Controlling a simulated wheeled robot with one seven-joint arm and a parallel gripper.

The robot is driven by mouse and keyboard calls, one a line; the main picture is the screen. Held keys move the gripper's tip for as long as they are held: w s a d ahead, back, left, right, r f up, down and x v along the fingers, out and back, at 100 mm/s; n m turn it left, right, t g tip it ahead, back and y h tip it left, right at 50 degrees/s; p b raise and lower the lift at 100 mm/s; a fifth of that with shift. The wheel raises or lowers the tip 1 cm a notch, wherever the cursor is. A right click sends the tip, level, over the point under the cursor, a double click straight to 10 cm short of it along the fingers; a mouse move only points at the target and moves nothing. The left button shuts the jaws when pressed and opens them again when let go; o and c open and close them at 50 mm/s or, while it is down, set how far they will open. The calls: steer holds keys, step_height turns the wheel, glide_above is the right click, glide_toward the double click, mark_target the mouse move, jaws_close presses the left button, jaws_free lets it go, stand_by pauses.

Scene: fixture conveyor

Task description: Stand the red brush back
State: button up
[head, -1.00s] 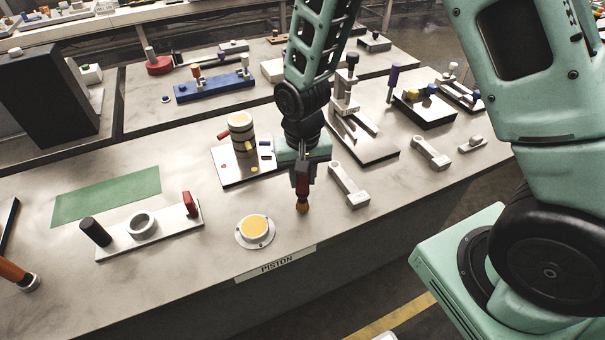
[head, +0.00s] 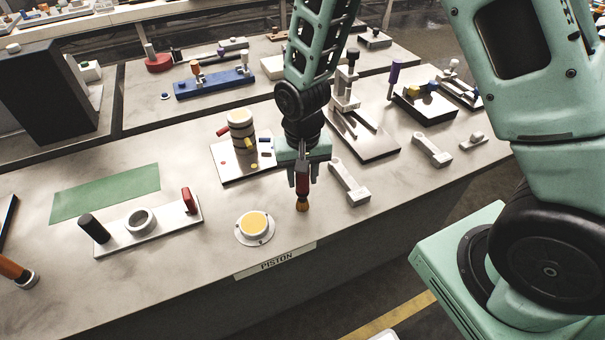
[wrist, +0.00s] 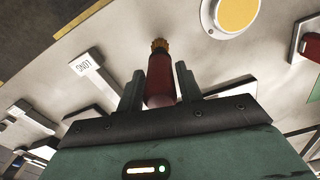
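The red brush (head: 302,204) is roughly upright with its tan bristles down at the grey bench top, right of the round yellow-topped disc. My gripper (head: 303,181) is above it, pointing down, with its fingers on both sides of the red handle. In the wrist view the brush (wrist: 160,78) lies between the two fingers; a gap shows on the left side, and the right finger is very close to the handle. The fingers are open. The top of the handle is partly hidden by the gripper.
The yellow-topped disc (head: 254,227) is left of the brush; a grey link labelled LONG (head: 349,184) is close on its right. A plate with a stacked cylinder (head: 240,133) stands behind. A white fixture (head: 150,236) and green mat (head: 105,193) are farther left. The bench's front edge is near.

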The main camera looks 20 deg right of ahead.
stand_by(0.4)
steer(key=o, duration=0.6)
step_height(320, 180, up, 18)
steer(key=shift+f+b, duration=0.25)
steer(key=shift+b, duration=0.75)
